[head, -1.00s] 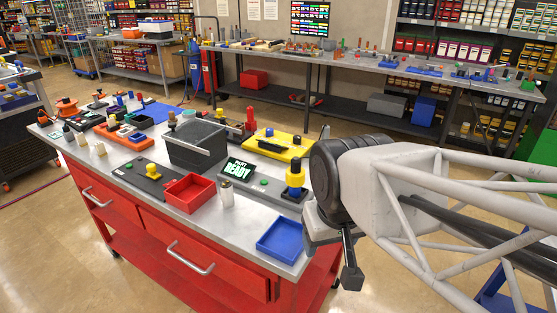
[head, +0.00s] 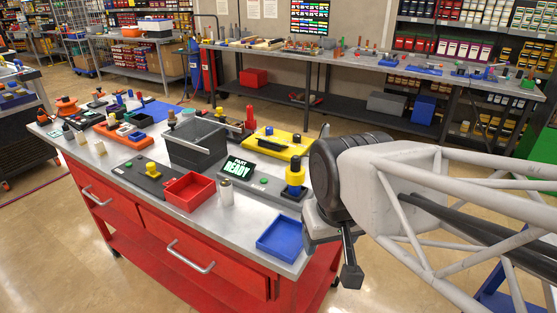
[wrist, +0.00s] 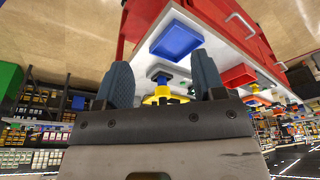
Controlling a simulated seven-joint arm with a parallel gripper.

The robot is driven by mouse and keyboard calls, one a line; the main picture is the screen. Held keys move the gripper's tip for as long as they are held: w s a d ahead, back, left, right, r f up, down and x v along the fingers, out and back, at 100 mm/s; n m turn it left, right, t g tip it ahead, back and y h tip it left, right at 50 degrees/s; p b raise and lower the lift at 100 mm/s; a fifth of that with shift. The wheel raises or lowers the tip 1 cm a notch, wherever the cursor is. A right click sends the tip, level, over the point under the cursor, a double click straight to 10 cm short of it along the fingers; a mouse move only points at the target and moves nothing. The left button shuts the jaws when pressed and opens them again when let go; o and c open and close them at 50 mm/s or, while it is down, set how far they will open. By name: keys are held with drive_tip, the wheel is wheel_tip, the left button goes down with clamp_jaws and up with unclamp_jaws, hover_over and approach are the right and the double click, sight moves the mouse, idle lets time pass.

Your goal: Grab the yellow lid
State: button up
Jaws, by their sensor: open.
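I cannot tell for sure which one is the lid. My gripper (wrist: 163,78) is open and empty, with both fingers apart in the wrist view. In the wrist view a yellow piece (wrist: 161,91) shows between the fingers, partly hidden by the gripper body.
A blue tray (head: 282,257) lies at the bench's front right corner, closest to my gripper.

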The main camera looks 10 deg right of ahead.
drive_tip(key=t, duration=1.1)
approach(294, 159)
drive_tip(key=shift+n+y, duration=0.3)
drive_tip(key=w+f, duration=0.1)
drive_tip(key=w+d+f, duration=0.1)
drive_tip(key=w, duration=0.1)
drive_tip(key=shift+w, duration=0.45)
drive_tip(key=shift+x, duration=1.3)
drive_tip(key=shift+w, duration=0.1)
drive_tip(key=shift+x, duration=2.5)
